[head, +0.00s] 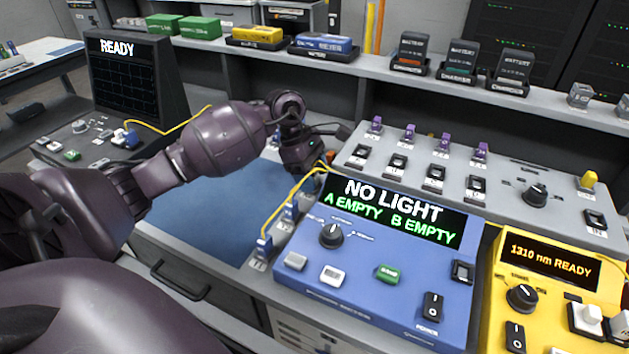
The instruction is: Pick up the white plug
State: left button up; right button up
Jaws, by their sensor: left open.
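A white plug-like piece (591,314) sits at the lower right of the yellow light source unit (548,268), close to the picture's right edge. A smaller white piece (118,135) shows beside a blue plug on the grey splicer (75,148) at the left. I cannot tell for sure which is the white plug. My left gripper (322,165) is open behind the blue power meter (370,265), over the far right edge of the blue mat (205,215). It is far from both white pieces. Its fingers are small and partly hidden. My right gripper is not in view.
A yellow fibre cable (290,192) runs by my left gripper down to blue connectors at the meter's left side. The grey panel (450,178) behind carries purple plugs and a knob. A shelf with boxes and battery chargers spans the back. The mat's visible part is clear.

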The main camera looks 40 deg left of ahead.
aim_at(313, 173)
pick_arm(q)
jog(key=c, duration=1)
notch_tip(313, 173, up, 20)
jog(key=p, duration=0.2)
jog(key=shift+p, duration=0.3)
